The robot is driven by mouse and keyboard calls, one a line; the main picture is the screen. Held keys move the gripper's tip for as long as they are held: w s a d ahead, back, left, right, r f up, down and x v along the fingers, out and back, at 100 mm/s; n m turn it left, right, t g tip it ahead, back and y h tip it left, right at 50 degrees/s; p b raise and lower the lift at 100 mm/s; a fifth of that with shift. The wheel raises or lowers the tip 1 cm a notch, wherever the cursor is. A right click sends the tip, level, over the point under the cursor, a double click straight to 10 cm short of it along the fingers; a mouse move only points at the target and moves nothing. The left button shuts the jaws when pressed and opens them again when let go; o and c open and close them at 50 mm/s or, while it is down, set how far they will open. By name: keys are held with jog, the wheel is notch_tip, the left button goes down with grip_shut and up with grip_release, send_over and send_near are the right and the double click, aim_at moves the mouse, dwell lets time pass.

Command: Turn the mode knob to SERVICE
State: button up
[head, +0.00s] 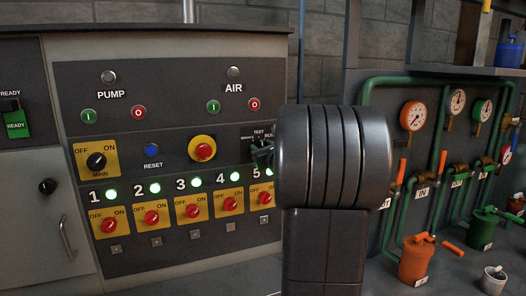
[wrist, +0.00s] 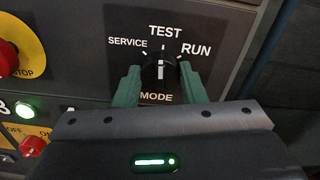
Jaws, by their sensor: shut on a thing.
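The black mode knob (wrist: 160,72) is on the dark panel, with SERVICE at its upper left, TEST above and RUN at its upper right. Its white line looks roughly upright, toward TEST. My gripper (wrist: 160,82) has its green fingers shut on the knob, one on each side. In the head view my gripper (head: 263,155) is at the panel's right part, with the knob mostly hidden behind its fingers and my arm in front.
A red stop button on a yellow base (head: 203,149) and a blue RESET button (head: 152,149) are left of the knob. Below are numbered green lamps and red switches (head: 194,210). Pipes with gauges (head: 413,115) stand at the right.

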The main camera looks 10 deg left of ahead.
jog(key=n+b, duration=0.3)
jog(key=n, duration=0.1)
jog(key=n+b, duration=0.4)
jog(key=shift+s+a+f+n+b, duration=0.1)
jog(key=shift+f+n+b, duration=0.05)
jog(key=shift+n+b, duration=0.2)
dwell(0.4)
jog(key=o, duration=1)
jog(key=b+v, duration=0.2)
jog(key=v, duration=1.2)
jog(key=p+x, duration=0.2)
jog(key=x, duration=1.2)
